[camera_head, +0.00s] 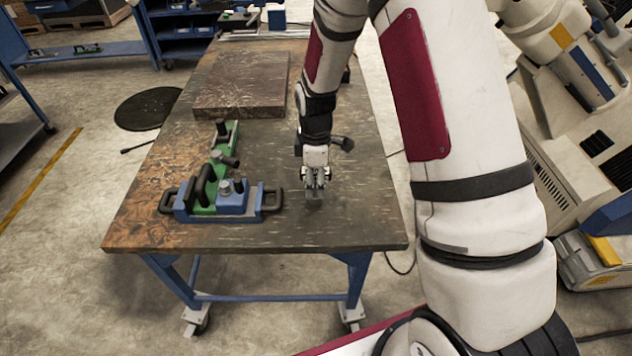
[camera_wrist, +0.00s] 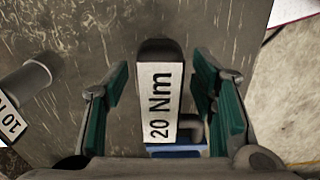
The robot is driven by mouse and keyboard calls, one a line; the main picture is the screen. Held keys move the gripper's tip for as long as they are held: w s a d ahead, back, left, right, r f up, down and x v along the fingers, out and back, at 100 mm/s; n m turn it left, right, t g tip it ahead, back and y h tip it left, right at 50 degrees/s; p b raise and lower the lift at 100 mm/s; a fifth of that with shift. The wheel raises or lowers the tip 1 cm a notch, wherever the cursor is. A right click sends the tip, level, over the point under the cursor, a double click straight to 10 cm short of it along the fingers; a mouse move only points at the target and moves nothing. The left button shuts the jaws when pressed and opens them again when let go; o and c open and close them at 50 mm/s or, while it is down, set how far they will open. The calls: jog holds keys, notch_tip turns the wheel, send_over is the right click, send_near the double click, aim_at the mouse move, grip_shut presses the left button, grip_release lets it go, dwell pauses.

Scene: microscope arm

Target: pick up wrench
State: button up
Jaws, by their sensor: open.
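A dark-ended piece with a white label reading "20 Nm" (camera_wrist: 160,100), which looks like the wrench, lies in the middle of the wrist view. My gripper (camera_wrist: 164,98) is open, with one green-padded finger on each side of it and a gap to both. In the head view, my gripper (camera_head: 314,188) points down over the right part of the table, with a small dark piece (camera_head: 314,201) just under its fingertips. The rest of the wrench's shape is hidden by my gripper, and its height below the fingers is hard to tell.
A blue holder (camera_head: 231,207) with black handles and green and grey fixture parts stands left of my gripper. A raised dark slab (camera_head: 240,85) lies farther back on the table (camera_head: 350,228). The wrist view shows a grey cylinder with another label (camera_wrist: 30,82) at left.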

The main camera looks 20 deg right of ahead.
jog(key=shift+f, duration=0.5)
grip_shut()
jog(key=shift+w+r, duration=0.1)
jog(key=shift+r, duration=0.05)
